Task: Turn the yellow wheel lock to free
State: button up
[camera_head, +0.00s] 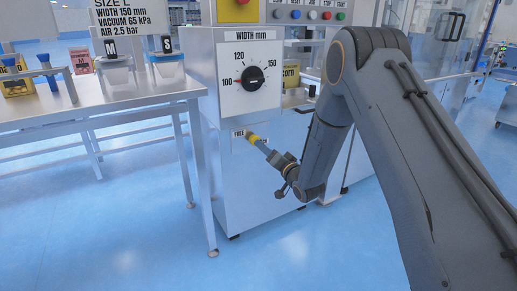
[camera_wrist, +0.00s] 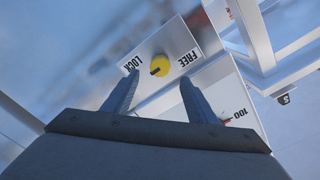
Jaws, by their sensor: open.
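The yellow wheel lock (camera_wrist: 160,66) is a small round knob with a dark pointer mark, on a pale plate between the words LOCK and FREE. Its mark points to the lower left in the wrist view, toward the LOCK side. In the head view the yellow knob (camera_head: 252,138) sits low on the machine's front, partly hidden by my gripper (camera_head: 262,147). In the wrist view my gripper (camera_wrist: 158,79) is open, with its two blue-grey fingers apart and empty. The knob shows just beyond and between the fingertips; I cannot tell whether they touch it.
Above the lock is a black WIDTH dial (camera_head: 253,78), its pointer toward 100. A metal table (camera_head: 120,105) with pouch holders M and S stands left of the machine cabinet (camera_head: 250,190). Push buttons (camera_head: 310,15) line the top. The blue floor in front is clear.

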aim_at(254, 139)
jog(key=b+x, duration=0.1)
jog(key=x, duration=0.6)
jog(key=shift+w+a, duration=0.1)
jog(key=shift+w, duration=0.05)
jog(key=c, duration=1.1)
jog(key=shift+n+y+p, duration=0.3)
jog(key=shift+n+p, duration=0.1)
jog(key=shift+n, duration=8.7)
jog(key=shift+o, duration=0.2)
